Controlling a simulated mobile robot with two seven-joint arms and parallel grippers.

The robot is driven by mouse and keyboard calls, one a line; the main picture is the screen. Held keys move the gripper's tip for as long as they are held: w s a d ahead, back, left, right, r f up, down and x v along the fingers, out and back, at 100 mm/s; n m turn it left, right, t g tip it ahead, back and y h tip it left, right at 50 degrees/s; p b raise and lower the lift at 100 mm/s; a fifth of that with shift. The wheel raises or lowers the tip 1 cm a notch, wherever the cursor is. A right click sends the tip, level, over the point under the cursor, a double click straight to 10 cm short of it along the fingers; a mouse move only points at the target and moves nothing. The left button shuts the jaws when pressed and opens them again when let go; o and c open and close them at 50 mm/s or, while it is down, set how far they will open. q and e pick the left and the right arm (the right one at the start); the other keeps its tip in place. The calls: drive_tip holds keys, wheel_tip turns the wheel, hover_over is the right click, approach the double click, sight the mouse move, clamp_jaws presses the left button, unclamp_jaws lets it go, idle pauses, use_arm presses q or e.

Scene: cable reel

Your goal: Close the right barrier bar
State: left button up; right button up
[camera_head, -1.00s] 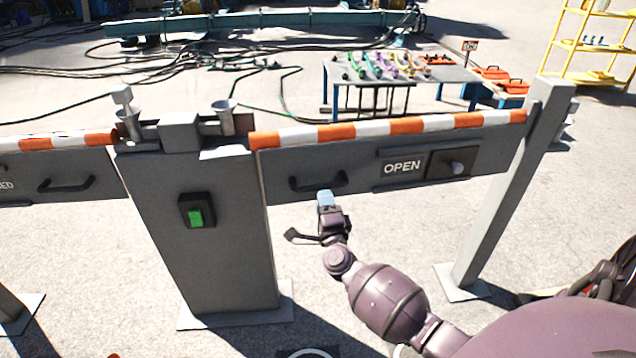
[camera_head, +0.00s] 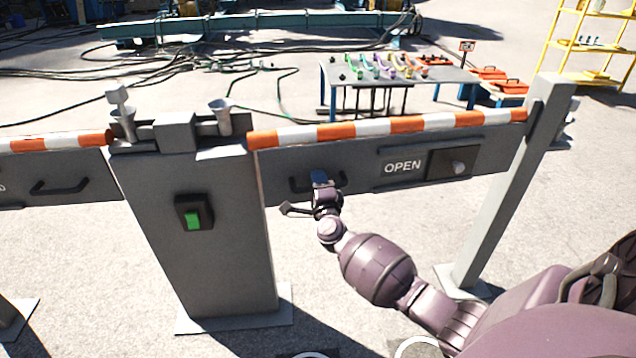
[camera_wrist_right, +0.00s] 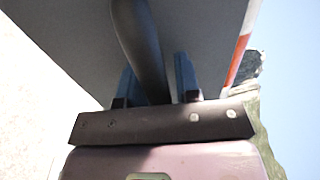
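The right barrier bar (camera_head: 350,160) is grey with an orange and white striped top. It spans from the grey pedestal to the right post, and its sign (camera_head: 402,167) reads OPEN. Its dark handle (camera_head: 297,184) is on the near face, toward the left end. My right gripper (camera_head: 319,178) is at this handle. In the right wrist view the handle (camera_wrist_right: 137,38) runs down between the two fingers of the gripper (camera_wrist_right: 155,85). The fingers are apart, with a small gap showing beside the right one. My left gripper is out of view.
The grey pedestal (camera_head: 205,255) carries a green-lit switch (camera_head: 193,218). A right post (camera_head: 510,180) stands at the bar's far end. The left bar (camera_head: 55,165) has its own handle. A table (camera_head: 440,74) with colored items stands behind.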

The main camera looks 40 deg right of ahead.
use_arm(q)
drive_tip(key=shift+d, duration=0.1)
use_arm(e)
clamp_jaws()
drive_tip(key=w+d, duration=0.1)
drive_tip(key=w, duration=0.1)
drive_tip(key=w+d+h+b, duration=0.1)
drive_tip(key=w, duration=0.1)
drive_tip(key=w+d+m+g+h+b, duration=0.1)
drive_tip(key=w, duration=0.1)
drive_tip(key=shift+w, duration=0.15)
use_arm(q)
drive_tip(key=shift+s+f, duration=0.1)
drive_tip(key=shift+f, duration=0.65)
use_arm(e)
drive_tip(key=shift+w+d+r, duration=0.1)
drive_tip(key=shift+d+r, duration=0.1)
drive_tip(key=shift+r, duration=0.1)
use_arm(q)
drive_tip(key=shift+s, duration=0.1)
use_arm(e)
drive_tip(key=shift+o, duration=1.6)
unclamp_jaws()
drive_tip(key=shift+r, duration=0.2)
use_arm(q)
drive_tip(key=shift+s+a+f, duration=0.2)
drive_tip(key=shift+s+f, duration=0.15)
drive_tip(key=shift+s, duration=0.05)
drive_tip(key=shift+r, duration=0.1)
